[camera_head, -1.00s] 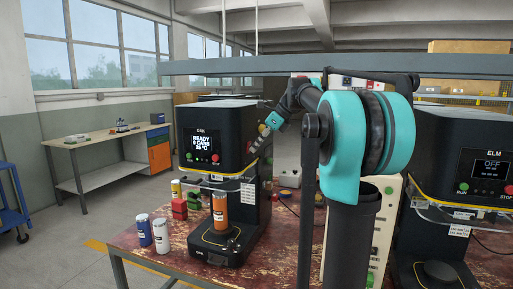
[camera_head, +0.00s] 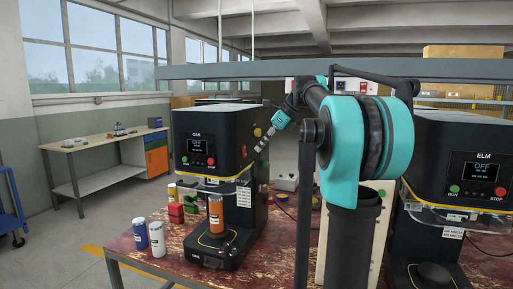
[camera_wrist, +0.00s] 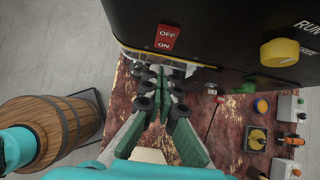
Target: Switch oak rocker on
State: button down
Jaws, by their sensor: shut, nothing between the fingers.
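The left machine (camera_head: 215,137), its nameplate too small to read surely but resembling OAK, stands on the worn red table (camera_head: 125,243). In the wrist view its red rocker (camera_wrist: 167,39), between OFF above and ON below, sits on the dark side panel. I cannot tell which way it is tilted. My gripper (camera_wrist: 160,74) is shut and empty, its tips below the rocker in the picture and apart from it. In the head view my gripper (camera_head: 262,142) is beside the machine's right side. The machine's screen (camera_head: 196,147) shows small text I cannot read surely.
A yellow knob (camera_wrist: 279,52) is right of the rocker. The ELM machine (camera_head: 450,160) reads OFF at right. A wooden barrel (camera_wrist: 45,130) shows in the wrist view.

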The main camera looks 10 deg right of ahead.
aim_at(245, 151)
jog(key=v, duration=1)
jog(key=shift+f, duration=0.1)
jog(key=shift+s+d+f, duration=0.1)
jog(key=shift+d+f, duration=0.15)
jog(key=shift+f, duration=0.35)
jog(key=w+a+r+x, duration=0.1)
jog(key=a+x, duration=0.1)
jog(key=x, duration=1)
jog(key=shift+w+a, duration=0.15)
jog(key=shift+w, duration=0.1)
